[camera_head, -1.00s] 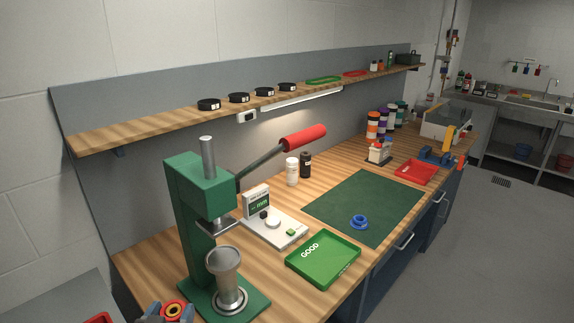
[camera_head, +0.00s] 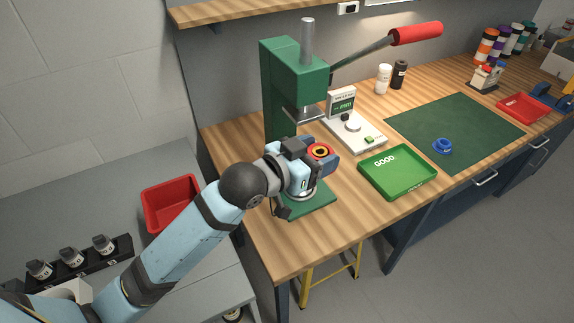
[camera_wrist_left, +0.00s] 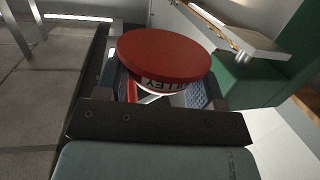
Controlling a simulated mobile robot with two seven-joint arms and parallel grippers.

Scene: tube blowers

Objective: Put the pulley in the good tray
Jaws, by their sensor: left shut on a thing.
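In the left wrist view the pulley (camera_wrist_left: 165,52) shows as a red disc with part of a label reading "LLEY". My left gripper (camera_head: 318,158) is shut on it and holds it in front of the green press. The good tray (camera_head: 398,172) is green, marked GOOD, and lies on the bench to the right of my left gripper; it looks empty. My right gripper is out of view.
The green press (camera_head: 282,90) with its red-handled lever (camera_head: 416,34) stands just behind my left gripper. A white scale (camera_head: 354,131) stands behind the tray. A blue part (camera_head: 442,146) lies on the green mat (camera_head: 470,122). A red tray (camera_head: 523,107) is further right.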

